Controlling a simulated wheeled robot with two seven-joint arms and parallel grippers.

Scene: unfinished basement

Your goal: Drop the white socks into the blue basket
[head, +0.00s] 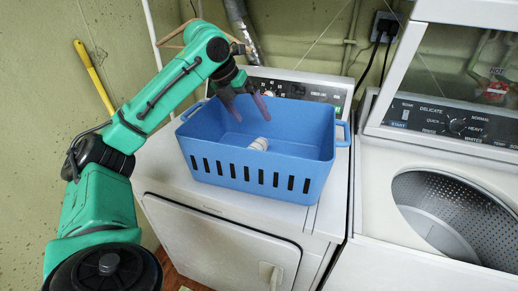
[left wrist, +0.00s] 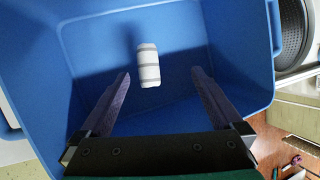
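The blue basket (head: 262,172) stands on top of the white dryer at the centre of the head view. It also fills most of the left wrist view (left wrist: 85,40). The white socks, a small rolled bundle with grey stripes (head: 259,144), lie inside the basket, and they show in the left wrist view (left wrist: 148,65) against the blue. My left gripper (head: 248,108) is over the basket, pointing down, with its fingers spread and nothing between them. In the left wrist view the socks lie beyond the open fingertips (left wrist: 160,75). My right gripper is not in view.
The white dryer (head: 170,165) bears the basket, with its control panel behind. To the right stands an open washer (head: 375,190) with a metal drum (head: 465,215) and raised lid. A yellow-handled tool (head: 93,75) is by the left wall.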

